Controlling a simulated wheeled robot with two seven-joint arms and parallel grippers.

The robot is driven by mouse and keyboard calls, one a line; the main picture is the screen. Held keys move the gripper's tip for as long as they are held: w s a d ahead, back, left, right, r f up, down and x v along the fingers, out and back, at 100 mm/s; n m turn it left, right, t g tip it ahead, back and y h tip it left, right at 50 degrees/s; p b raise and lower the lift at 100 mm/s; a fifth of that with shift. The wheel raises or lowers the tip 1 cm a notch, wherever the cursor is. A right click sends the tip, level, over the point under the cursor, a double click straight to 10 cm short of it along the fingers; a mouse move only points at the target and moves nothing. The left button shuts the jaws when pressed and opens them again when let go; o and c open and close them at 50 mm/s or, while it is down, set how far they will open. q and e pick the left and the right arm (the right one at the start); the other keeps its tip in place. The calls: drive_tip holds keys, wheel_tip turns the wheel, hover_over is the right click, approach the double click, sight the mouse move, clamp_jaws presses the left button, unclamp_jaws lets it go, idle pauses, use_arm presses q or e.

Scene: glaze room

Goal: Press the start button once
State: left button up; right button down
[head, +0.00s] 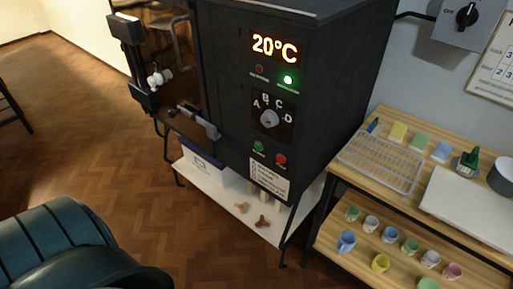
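The kiln's black control face (318,95) stands in the middle of the head view. A small green button (258,147) sits low on it, left of a red button (281,159). The tiny labels under both are too small to read surely; the green one looks like the start button. Above them are a dial (269,119) marked A to D, an orange display (275,47) reading 20°C, a lit green lamp (288,79) and a dim lamp (259,69). Neither of my grippers is in view, and nothing covers the buttons.
A white notice (268,182) is below the buttons. Black latch hardware (143,97) juts out on the kiln's left. A wooden rack (319,240) at the right holds a wire tray (347,163) and several cups. A wall switch (466,17) is at upper right.

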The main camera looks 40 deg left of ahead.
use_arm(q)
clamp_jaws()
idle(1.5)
